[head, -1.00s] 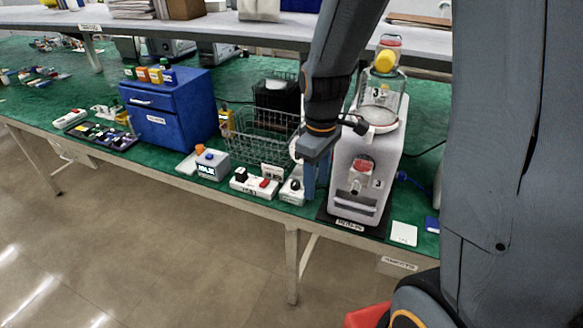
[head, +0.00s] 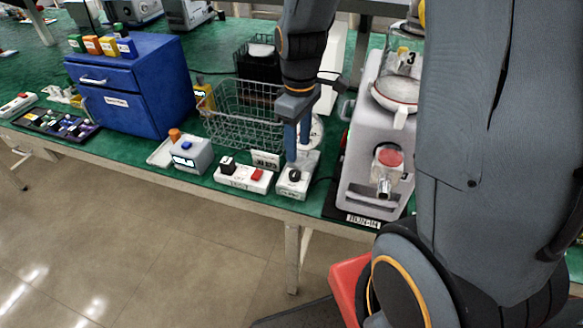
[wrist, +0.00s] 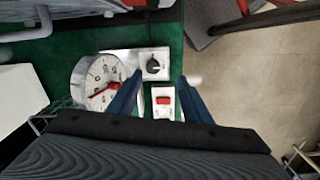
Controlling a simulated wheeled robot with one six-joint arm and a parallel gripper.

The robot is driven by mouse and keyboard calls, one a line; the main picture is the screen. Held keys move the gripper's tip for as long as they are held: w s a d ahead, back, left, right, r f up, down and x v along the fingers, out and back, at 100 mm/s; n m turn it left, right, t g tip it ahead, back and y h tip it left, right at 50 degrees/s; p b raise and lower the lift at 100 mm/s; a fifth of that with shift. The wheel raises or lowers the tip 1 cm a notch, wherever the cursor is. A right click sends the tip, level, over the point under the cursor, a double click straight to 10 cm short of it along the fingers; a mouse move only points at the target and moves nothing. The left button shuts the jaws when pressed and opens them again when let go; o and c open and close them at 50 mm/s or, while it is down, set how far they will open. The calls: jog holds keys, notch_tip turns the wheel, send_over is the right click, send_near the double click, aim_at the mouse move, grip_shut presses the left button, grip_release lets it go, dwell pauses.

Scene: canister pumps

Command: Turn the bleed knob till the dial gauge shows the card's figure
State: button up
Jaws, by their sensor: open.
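The black bleed knob (head: 294,175) sits on a white box near the table's front edge. It also shows in the wrist view (wrist: 153,66), just ahead of the fingertips. The round white dial gauge (head: 317,131) stands behind the box, partly hidden by my gripper; its face with a red needle shows in the wrist view (wrist: 100,83), but I cannot read the figures. My gripper (head: 297,150) is open and empty, pointing down above the knob box, its blue fingers apart. A small white card (head: 265,160) stands left of the knob; its print is too small to read.
A white block with a black and a red switch (head: 243,176) lies left of the knob. A grey box with a display (head: 191,155), a wire basket (head: 240,112) and a blue cabinet (head: 130,85) stand further left. A grey canister pump (head: 375,145) stands close on the right.

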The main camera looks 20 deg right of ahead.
jog(key=b, duration=0.4)
send_over(295, 173)
notch_tip(295, 173, down, 4)
jog(key=shift+f, duration=0.15)
jog(key=shift+f+p, duration=0.85)
jog(key=shift+f, duration=2.95)
jog(key=c, duration=1.1)
jog(key=shift+o, duration=0.2)
